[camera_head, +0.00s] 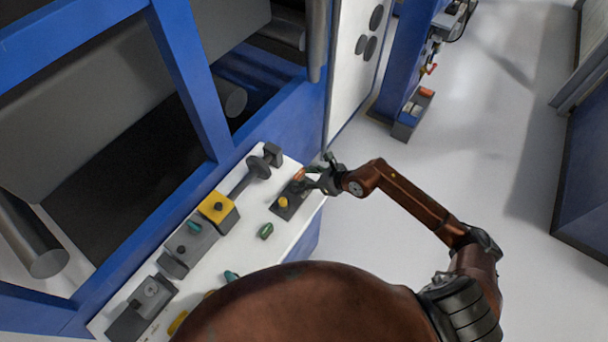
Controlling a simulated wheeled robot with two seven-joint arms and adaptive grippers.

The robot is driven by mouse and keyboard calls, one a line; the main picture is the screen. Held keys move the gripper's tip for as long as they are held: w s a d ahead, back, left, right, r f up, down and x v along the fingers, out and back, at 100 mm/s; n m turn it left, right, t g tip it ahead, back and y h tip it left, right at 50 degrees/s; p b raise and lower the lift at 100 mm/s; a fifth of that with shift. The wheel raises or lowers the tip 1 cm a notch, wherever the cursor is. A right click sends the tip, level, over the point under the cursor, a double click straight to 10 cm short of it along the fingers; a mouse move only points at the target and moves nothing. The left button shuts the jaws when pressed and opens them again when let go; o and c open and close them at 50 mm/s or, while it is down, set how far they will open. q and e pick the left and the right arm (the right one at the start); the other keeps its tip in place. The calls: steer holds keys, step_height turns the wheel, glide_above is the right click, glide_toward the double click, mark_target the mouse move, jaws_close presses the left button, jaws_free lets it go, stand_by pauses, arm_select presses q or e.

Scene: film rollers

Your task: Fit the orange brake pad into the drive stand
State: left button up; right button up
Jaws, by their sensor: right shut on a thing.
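The orange brake pad (299,175) shows as a small orange piece at the fingertips of my right gripper (311,179). The gripper is shut on it, over the far right end of the white bench top. The fingers hide part of the pad. Just below is a dark grey base plate (290,209) with a yellow knob (283,202). A dark stand with a shaft and disc (259,167) is just left of the gripper. I cannot tell for sure which fixture is the drive stand, or whether the pad touches one. My left gripper is out of view.
The white bench top (245,247) also bears a yellow-topped block (217,207), grey fixtures (190,246) and a loose green piece (266,231). A blue machine frame (187,75) stands along the left. Open floor (500,130) lies to the right.

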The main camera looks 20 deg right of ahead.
steer(key=shift+f+b, duration=1.2)
steer(key=shift+f, duration=0.6)
steer(key=shift+f+b, duration=0.45)
steer(key=shift+f, duration=0.35)
steer(key=shift+r, duration=0.15)
steer(key=shift+f, duration=0.2)
steer(key=o, duration=1.5)
steer(key=o, duration=0.4)
